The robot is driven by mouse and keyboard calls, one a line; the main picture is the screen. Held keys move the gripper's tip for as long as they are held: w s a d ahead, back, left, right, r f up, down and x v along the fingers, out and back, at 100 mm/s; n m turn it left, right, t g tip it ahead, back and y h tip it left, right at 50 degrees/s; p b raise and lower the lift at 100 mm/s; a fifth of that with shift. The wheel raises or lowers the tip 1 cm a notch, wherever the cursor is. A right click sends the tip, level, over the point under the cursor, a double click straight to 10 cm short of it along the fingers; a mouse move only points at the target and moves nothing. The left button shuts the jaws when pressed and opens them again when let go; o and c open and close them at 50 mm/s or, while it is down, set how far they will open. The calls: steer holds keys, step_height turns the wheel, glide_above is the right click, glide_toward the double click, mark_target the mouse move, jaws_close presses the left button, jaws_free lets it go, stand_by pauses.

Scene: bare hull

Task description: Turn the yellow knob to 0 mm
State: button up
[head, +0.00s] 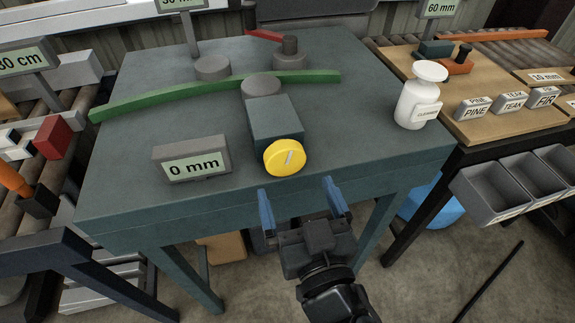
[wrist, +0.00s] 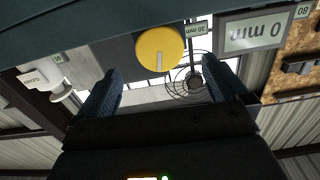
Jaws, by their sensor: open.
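The yellow knob (head: 285,158) is on the front face of a dark grey-green box (head: 275,122) on the table. A pale pointer mark on it is tilted up to the right in the head view. It also shows in the wrist view as a yellow disc (wrist: 160,51), ahead of the jaws. A grey display (head: 192,160) to its left reads "0 mm", and it shows in the wrist view too (wrist: 254,34). My gripper (head: 300,196) is open and empty, with its blue fingers just in front of the table edge, below and apart from the knob.
A curved green strip (head: 195,92) lies across the grey-green table (head: 125,190) behind the box, among grey round posts. A white bottle (head: 417,100) stands at the table's right. Grey bins (head: 490,190) hang on the wooden bench at the right.

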mark_target(287, 164)
steer(key=p+x, duration=0.2)
steer(key=x, duration=0.4)
steer(key=shift+w+r, duration=0.1)
steer(key=shift+w, duration=0.2)
steer(key=shift+w+a, duration=0.2)
steer(key=shift+w, duration=0.35)
steer(key=shift+c, duration=0.5)
steer(key=c, duration=0.9)
